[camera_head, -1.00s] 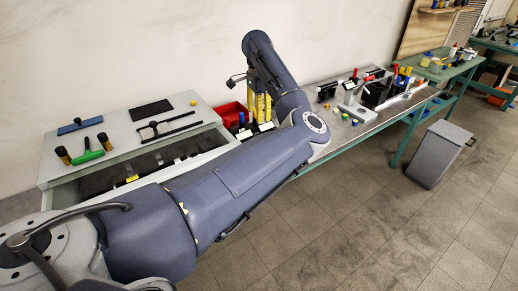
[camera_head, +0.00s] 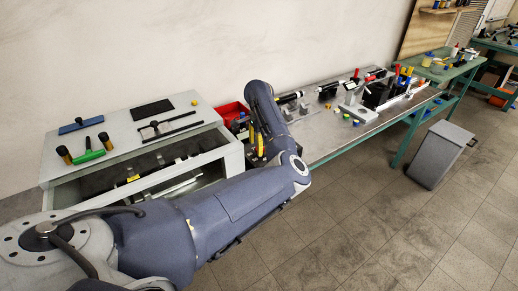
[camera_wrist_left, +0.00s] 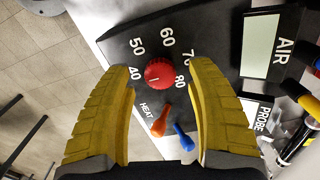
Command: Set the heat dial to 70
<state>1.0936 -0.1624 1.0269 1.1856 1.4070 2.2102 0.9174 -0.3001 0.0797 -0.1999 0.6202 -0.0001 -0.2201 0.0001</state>
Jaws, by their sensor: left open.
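The red heat dial (camera_wrist_left: 159,73) shows in the left wrist view on a black panel (camera_wrist_left: 122,47). The numbers 40, 50, 60, 70 and 80 curve around it, with the word HEAT below. A short pale mark shows on the dial; I cannot tell which number it stands for. My left gripper (camera_wrist_left: 159,68) is open, with its yellow fingers on either side of the dial and gaps to it. I cannot tell how high they are above the panel. In the head view my left gripper (camera_head: 257,143) is partly seen; the dial is hidden there. My right gripper is not in view.
Orange (camera_wrist_left: 160,122) and blue (camera_wrist_left: 184,138) levers stand just below the dial, between the fingers. A pale AIR display (camera_wrist_left: 259,46) is to the right. In the head view, a red bin (camera_head: 232,112) stands behind the gripper and an open drawer (camera_head: 150,175) lies left.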

